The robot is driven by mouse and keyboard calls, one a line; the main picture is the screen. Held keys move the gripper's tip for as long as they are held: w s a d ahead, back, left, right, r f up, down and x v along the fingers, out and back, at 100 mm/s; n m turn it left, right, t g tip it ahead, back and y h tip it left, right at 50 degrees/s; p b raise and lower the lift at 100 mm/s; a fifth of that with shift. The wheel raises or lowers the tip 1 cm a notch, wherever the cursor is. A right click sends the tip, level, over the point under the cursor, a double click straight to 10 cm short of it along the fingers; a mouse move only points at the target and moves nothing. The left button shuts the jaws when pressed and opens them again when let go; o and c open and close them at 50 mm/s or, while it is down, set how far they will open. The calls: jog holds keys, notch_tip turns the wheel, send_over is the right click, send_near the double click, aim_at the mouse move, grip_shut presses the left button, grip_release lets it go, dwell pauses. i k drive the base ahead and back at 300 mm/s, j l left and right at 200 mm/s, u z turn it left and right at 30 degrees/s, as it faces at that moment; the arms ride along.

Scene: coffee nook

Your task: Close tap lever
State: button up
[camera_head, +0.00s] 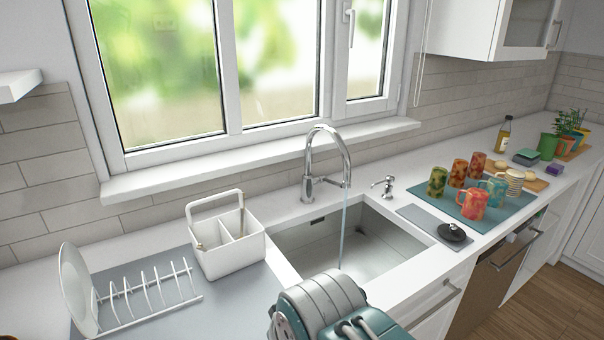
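The chrome tap (308,188) stands behind the sink, its tall spout arching to the right. A thin stream of water (343,230) falls from the spout into the sink. A short chrome lever (328,182) appears to stick out to the right from the tap body, close to the spout's end; its exact angle is hard to tell. The grey and teal part at the bottom middle is my own arm, in front of the sink. My gripper's fingers are not in view, and nothing of mine touches the tap.
The sink (380,262) is empty apart from water. A white caddy (228,256) and a dish rack (145,297) with a plate (76,285) stand left. A soap dispenser (387,186), black round object (451,232) and several mugs (472,203) are right. The window sill (250,152) runs behind.

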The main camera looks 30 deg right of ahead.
aim_at(323, 179)
jog(key=l, duration=2.25)
